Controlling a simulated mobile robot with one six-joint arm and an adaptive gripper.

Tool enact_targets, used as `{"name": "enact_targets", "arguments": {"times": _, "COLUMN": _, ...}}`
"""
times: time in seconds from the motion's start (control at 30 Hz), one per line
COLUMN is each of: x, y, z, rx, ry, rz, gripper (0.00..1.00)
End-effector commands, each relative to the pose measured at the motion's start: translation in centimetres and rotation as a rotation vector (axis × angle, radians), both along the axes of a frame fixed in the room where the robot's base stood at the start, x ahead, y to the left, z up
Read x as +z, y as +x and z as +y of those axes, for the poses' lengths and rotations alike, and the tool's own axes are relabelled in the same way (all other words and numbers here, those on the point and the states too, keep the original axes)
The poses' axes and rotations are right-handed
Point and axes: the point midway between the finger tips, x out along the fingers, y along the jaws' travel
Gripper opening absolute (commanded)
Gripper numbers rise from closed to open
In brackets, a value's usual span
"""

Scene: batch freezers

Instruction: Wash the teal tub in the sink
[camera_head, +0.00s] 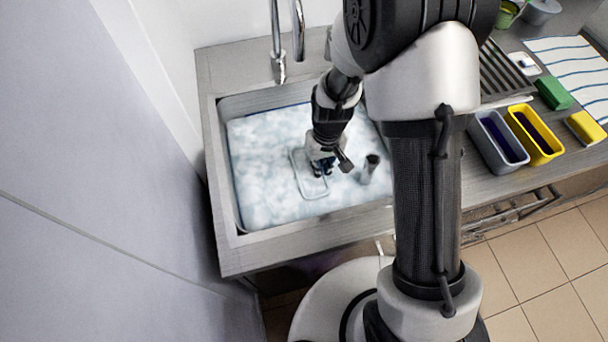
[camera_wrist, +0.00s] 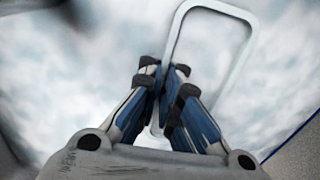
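A thin pale rectangular rim (camera_head: 313,196) shows at the surface of the foamy water in the sink (camera_head: 232,228). It appears to be the tub; its teal colour does not show, and its walls are hidden under the foam. In the wrist view the rim (camera_wrist: 240,60) runs up and right from between my fingers. My gripper (camera_head: 322,170) is down at the water inside the sink. Its blue fingers (camera_wrist: 165,72) are drawn together with the left side of the rim between them, so it looks shut on the tub.
A metal tap (camera_head: 278,65) stands behind the sink. A short grey pipe (camera_head: 370,168) rises from the water to the gripper's right. A grey tub (camera_head: 482,143), a yellow tub (camera_head: 551,150), a green sponge (camera_head: 553,93), a yellow sponge (camera_head: 585,127) and a striped towel (camera_head: 570,60) occupy the right counter.

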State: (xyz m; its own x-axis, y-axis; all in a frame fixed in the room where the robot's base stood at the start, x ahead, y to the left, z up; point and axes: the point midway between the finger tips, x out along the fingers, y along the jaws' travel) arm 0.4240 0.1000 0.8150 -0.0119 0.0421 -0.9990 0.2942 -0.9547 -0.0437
Motion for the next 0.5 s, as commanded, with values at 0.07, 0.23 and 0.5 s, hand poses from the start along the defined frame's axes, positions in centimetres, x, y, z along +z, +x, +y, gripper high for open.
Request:
{"name": "enact_targets", "arguments": {"times": 0.07, "x": 0.0, "y": 0.0, "z": 0.7, "rx": 0.004, "ry": 0.000, "rz": 0.000, "gripper": 0.00}}
{"name": "enact_targets", "arguments": {"times": 0.23, "x": 0.0, "y": 0.0, "z": 1.8, "rx": 0.004, "ry": 0.000, "rz": 0.000, "gripper": 0.00}}
{"name": "enact_targets", "arguments": {"times": 0.5, "x": 0.0, "y": 0.0, "z": 3.3, "rx": 0.002, "ry": 0.000, "rz": 0.000, "gripper": 0.00}}
